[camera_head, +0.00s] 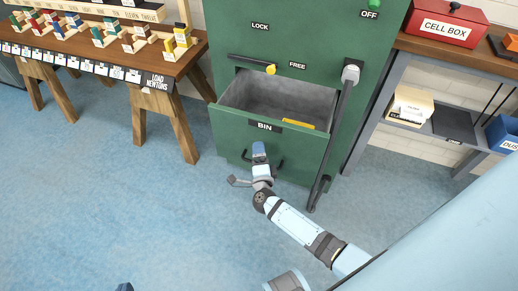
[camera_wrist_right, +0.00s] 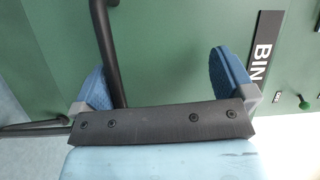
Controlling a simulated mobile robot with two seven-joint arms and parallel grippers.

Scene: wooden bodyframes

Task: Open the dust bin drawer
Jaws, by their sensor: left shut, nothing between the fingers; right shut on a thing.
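The dust bin drawer (camera_head: 230,121), green with a BIN label (camera_head: 264,126), is pulled out of the green cabinet, and its grey inside shows. Its black handle (camera_head: 279,166) is on the drawer front. My right gripper (camera_head: 260,156), on the arm from the lower right, is at this handle and shut on it. In the right wrist view, the black handle bar (camera_wrist_right: 106,45) passes between the blue fingers of the right gripper (camera_wrist_right: 165,78), close to the left one. Only a blue tip of my left gripper (camera_head: 125,287) shows at the bottom edge, away from the drawer.
A yellow piece (camera_head: 299,124) lies in the drawer. A long black lever (camera_head: 333,140) stands right of it on the cabinet. A wooden table (camera_head: 150,62) with blocks is at left. A shelf unit at right carries a red cell box (camera_head: 447,22). The blue floor in front is clear.

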